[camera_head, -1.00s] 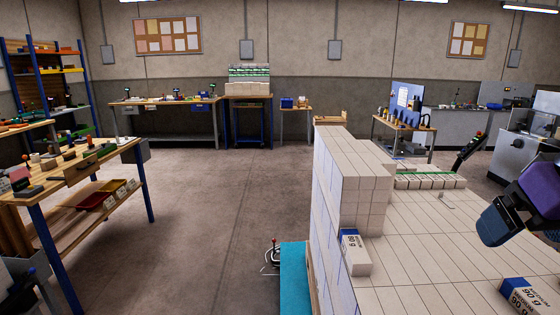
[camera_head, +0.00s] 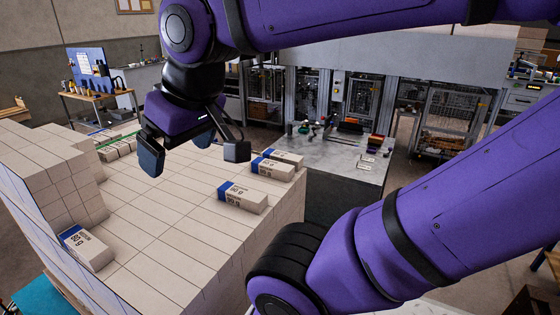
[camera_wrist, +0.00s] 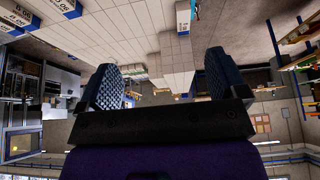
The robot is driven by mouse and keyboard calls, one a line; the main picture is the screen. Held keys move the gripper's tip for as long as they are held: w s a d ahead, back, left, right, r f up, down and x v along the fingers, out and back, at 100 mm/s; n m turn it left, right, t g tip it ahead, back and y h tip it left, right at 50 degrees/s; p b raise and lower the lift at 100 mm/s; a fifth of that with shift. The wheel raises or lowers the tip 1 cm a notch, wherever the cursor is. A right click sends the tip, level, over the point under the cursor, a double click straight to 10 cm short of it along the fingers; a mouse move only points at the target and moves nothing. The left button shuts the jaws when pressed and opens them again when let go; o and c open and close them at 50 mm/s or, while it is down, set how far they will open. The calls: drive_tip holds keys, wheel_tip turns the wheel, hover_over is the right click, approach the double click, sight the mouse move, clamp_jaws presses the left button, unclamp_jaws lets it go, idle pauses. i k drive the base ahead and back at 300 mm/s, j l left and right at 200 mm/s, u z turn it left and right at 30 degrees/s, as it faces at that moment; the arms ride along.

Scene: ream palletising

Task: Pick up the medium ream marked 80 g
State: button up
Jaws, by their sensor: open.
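Several white reams with blue ends lie on a large stack of white blocks (camera_head: 150,225). One ream (camera_head: 85,247) lies alone at the left, beside the taller part of the stack. A second ream (camera_head: 243,196) lies near the right edge, with two more reams (camera_head: 273,168) (camera_head: 287,158) behind it. Their printing is too small to tell surely which is the medium 80 g one. Reams also show along the wrist view's top and left (camera_wrist: 20,70). My gripper (camera_head: 193,155) is open and empty above the stack's far part; both fingers show in the wrist view (camera_wrist: 165,80).
The stack's taller part (camera_head: 40,170) rises at the left. A grey table (camera_head: 335,160) with small items stands beyond the right edge. Fenced machines (camera_head: 330,90) line the back. My arm hides much of the right. The stack's middle top is clear.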

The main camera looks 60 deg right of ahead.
sight(296, 160)
drive_tip(key=k+l, duration=0.15)
drive_tip(key=l, duration=0.15)
drive_tip(key=k+l, duration=0.15)
drive_tip(key=l, duration=0.15)
drive_tip(key=k+l+z, duration=0.1)
drive_tip(key=l, duration=0.25)
drive_tip(key=k+l, duration=0.15)
drive_tip(key=l, duration=0.15)
drive_tip(key=k+l+z, duration=0.1)
drive_tip(key=l, duration=0.2)
drive_tip(key=i+l+z, duration=0.2)
drive_tip(key=l, duration=0.2)
drive_tip(key=i+l+z, duration=0.2)
drive_tip(key=i+l, duration=0.1)
drive_tip(key=l, duration=0.05)
